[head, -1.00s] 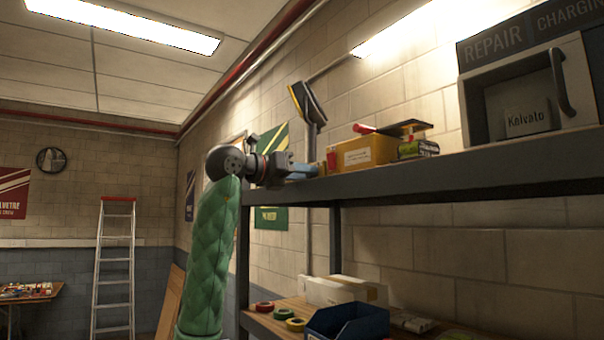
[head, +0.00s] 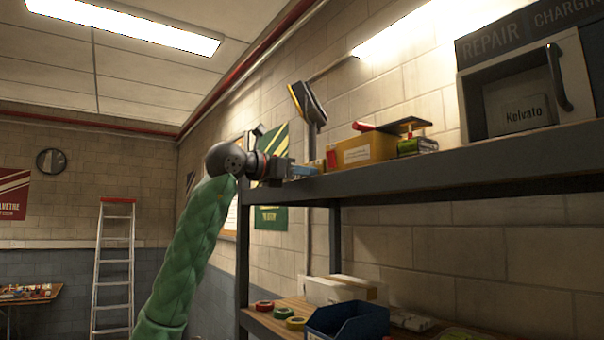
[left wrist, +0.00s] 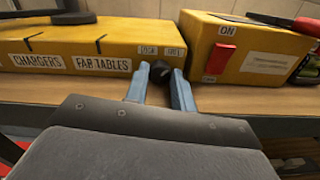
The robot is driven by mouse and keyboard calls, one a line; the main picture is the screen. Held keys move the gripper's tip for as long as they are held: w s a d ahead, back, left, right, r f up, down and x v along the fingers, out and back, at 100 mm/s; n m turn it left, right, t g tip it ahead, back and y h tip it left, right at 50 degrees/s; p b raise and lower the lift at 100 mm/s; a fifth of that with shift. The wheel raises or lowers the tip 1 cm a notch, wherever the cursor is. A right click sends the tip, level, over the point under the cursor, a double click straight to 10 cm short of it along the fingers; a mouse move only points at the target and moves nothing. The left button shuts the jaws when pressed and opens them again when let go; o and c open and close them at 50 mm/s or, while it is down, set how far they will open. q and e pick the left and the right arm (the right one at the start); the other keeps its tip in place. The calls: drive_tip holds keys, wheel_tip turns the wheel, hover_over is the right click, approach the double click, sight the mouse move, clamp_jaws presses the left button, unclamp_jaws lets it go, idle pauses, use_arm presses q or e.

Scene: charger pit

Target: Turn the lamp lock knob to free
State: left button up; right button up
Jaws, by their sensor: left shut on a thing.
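The labels are too small to read surely; the right one seems to say FREE. My left gripper (left wrist: 160,88) is shut on the knob, with one blue finger on each side. The way the knob points is unclear. In the head view my left gripper (head: 297,171) is at the left end of the upper shelf, and the knob is hidden there. My right gripper is not in view.
A second yellow box (left wrist: 255,50) with an ON label and a red switch (left wrist: 218,59) stands close on the right. The upper shelf (head: 440,170) also holds a grey repair unit (head: 527,85). A blue bin (head: 347,322) and tape rolls are below.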

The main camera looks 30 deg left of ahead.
use_arm(q)
drive_tip(key=shift+m, duration=0.4)
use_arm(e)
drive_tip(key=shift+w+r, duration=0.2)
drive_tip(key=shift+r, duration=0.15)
use_arm(q)
drive_tip(key=o, duration=0.7)
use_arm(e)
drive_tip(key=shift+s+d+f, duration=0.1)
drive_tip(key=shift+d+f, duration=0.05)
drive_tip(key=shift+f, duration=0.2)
